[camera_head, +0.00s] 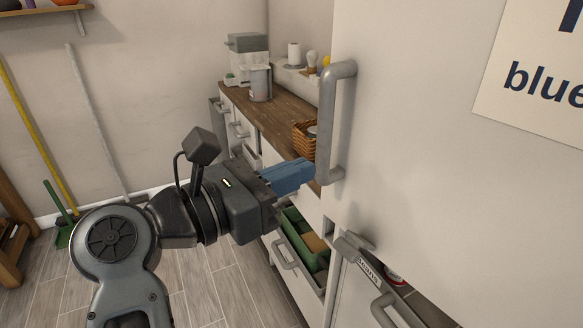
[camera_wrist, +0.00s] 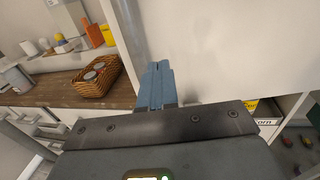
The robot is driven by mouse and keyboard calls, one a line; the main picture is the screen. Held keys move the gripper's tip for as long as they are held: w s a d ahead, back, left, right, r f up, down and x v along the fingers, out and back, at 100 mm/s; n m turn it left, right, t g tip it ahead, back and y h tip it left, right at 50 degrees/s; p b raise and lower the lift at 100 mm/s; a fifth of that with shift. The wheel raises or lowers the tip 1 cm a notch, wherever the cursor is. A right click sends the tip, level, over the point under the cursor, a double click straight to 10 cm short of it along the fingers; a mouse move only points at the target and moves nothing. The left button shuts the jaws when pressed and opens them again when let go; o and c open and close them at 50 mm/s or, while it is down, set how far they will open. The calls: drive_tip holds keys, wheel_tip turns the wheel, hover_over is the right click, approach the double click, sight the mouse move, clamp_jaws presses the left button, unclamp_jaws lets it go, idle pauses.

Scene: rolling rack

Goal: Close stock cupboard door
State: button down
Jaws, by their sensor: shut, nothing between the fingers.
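The large white cupboard door (camera_head: 430,150) fills the right of the head view, with a long grey vertical handle (camera_head: 337,125) near its left edge. I take it to be the stock cupboard door; its hinge side is out of view. My gripper (camera_head: 312,168) has its blue fingers together and empty, with the tips beside the lower part of the handle. In the wrist view the closed fingers (camera_wrist: 157,70) point at the white panel (camera_wrist: 225,45). I cannot tell whether they touch the door or its handle.
A wooden counter (camera_head: 270,112) with a wicker basket (camera_head: 304,138) and a canister (camera_head: 260,83) lies behind my gripper. Below, an open drawer (camera_head: 291,262) holds a green box, and a lower grey handle (camera_head: 383,311) sticks out.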

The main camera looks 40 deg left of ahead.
sight(361, 146)
drive_tip(key=p+x, duration=0.2)
drive_tip(key=x, duration=0.8)
drive_tip(key=shift+w, duration=0.1)
drive_tip(key=shift+w+f+b, duration=0.1)
drive_tip(key=shift+w+b, duration=0.2)
drive_tip(key=shift+b, duration=0.1)
drive_tip(key=shift+m+g+h, duration=0.3)
drive_tip(key=shift+m+h, duration=0.4)
drive_tip(key=shift+h, duration=0.2)
drive_tip(key=b+x, duration=0.1)
drive_tip(key=x, duration=0.1)
drive_tip(key=b+x, duration=0.1)
drive_tip(key=x, duration=0.1)
drive_tip(key=b+x, duration=0.1)
drive_tip(key=b, duration=0.1)
drive_tip(key=shift+w+a+f, duration=0.1)
drive_tip(key=shift+w+a, duration=0.15)
drive_tip(key=shift+w, duration=0.5)
